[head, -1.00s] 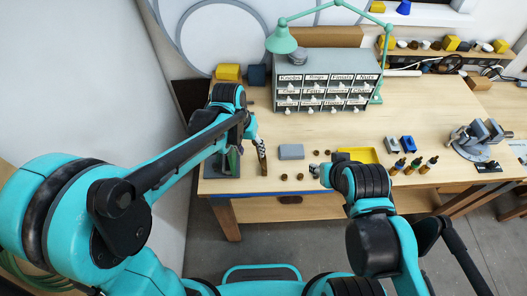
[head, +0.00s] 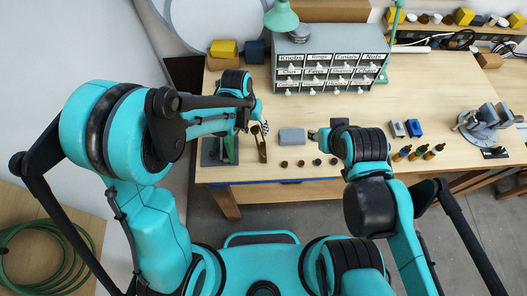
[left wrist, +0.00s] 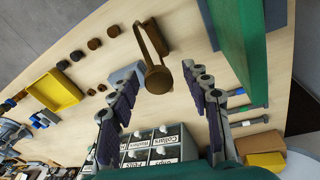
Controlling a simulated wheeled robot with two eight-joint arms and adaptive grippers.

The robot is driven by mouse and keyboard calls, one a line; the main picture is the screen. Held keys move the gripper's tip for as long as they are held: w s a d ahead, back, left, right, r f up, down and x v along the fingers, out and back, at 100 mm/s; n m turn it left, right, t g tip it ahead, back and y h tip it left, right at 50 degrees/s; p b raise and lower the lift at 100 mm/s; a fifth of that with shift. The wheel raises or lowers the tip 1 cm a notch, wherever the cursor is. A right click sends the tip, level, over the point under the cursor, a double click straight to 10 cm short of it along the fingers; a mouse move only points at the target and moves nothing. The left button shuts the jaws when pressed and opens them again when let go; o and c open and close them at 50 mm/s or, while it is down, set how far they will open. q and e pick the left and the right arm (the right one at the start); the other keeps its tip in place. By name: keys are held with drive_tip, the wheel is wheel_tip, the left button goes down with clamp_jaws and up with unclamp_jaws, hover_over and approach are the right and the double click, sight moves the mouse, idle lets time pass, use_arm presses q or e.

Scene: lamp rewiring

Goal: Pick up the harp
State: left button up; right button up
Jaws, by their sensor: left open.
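The harp (head: 262,150) is a brass-brown looped piece standing near the table's front left, and part of it is hidden by my left gripper. In the left wrist view the harp (left wrist: 157,78) shows its arms and a round end between my fingers. My left gripper (head: 262,127) is at the harp's upper end. In the left wrist view the left gripper (left wrist: 162,72) is open, with a finger on each side of the harp and gaps visible. My right gripper (head: 313,134) is beside the grey block; its jaws are too small to read.
A grey block (head: 291,135) lies right of the harp, with several small brown knobs (head: 300,163) in front. A green piece (left wrist: 240,45) stands close beside the left gripper. The labelled drawer cabinet (head: 332,72) stands behind. A yellow tray (left wrist: 55,91) is farther off.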

use_arm(q)
drive_tip(key=shift+f, duration=0.2)
clamp_jaws()
drive_tip(key=shift+r, duration=0.1)
drive_tip(key=shift+r, duration=0.1)
drive_tip(key=shift+r, duration=1.9)
drive_tip(key=w+d+r, duration=0.6)
drive_tip(key=d+r, duration=0.1)
drive_tip(key=d, duration=0.2)
drive_tip(key=shift+w+d, duration=0.3)
